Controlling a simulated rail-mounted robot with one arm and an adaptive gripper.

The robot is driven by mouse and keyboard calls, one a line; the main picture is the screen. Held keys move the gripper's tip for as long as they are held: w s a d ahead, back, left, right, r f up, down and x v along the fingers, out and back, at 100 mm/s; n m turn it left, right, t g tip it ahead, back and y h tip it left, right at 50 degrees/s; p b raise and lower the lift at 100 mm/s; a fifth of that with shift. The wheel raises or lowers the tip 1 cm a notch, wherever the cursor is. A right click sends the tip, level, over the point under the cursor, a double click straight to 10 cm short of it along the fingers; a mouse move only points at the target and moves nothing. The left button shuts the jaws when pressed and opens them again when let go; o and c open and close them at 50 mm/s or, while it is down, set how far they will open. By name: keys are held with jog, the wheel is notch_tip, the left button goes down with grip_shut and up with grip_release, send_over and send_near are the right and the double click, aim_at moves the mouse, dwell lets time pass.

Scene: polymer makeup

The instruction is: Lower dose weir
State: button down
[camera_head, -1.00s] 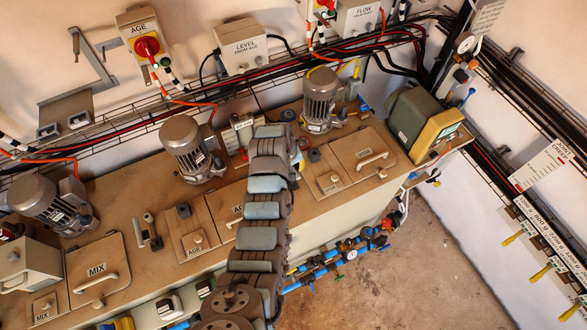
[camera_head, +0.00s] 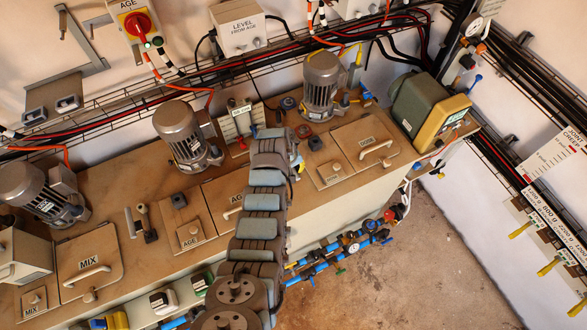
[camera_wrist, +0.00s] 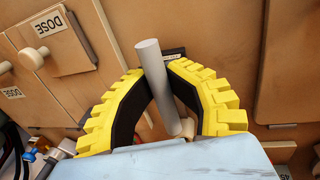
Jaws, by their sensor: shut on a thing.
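A plain grey rod (camera_wrist: 157,85), seen in the wrist view, stands between my gripper's two curved yellow fingers with black pads. It looks like the weir handle, but no label on it can be read. My gripper (camera_wrist: 160,68) is shut on this rod, with the fingertips around its upper part. A black plate with a small label lies behind the fingertips, partly covered. The rod's lower end is close to my blue-grey wrist housing.
A DOSE hatch (camera_head: 364,143) and small DOSE lid (camera_head: 331,172) lie right of my arm; AGE lids lie left. Motors (camera_head: 323,85) (camera_head: 187,136) and a green-yellow pump (camera_head: 428,108) stand on the tank. Blue pipes (camera_head: 335,253) run along its front.

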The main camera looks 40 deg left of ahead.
jog(key=c, duration=1)
grip_release()
jog(key=shift+r, duration=0.1)
jog(key=r, duration=0.3)
jog(key=s+r, duration=0.1)
jog(key=r, duration=0.3)
jog(key=s+r, duration=0.1)
jog(key=r, duration=0.3)
jog(key=shift+s+a+r, duration=0.1)
jog(key=shift+a+r, duration=0.15)
jog(key=shift+a, duration=0.15)
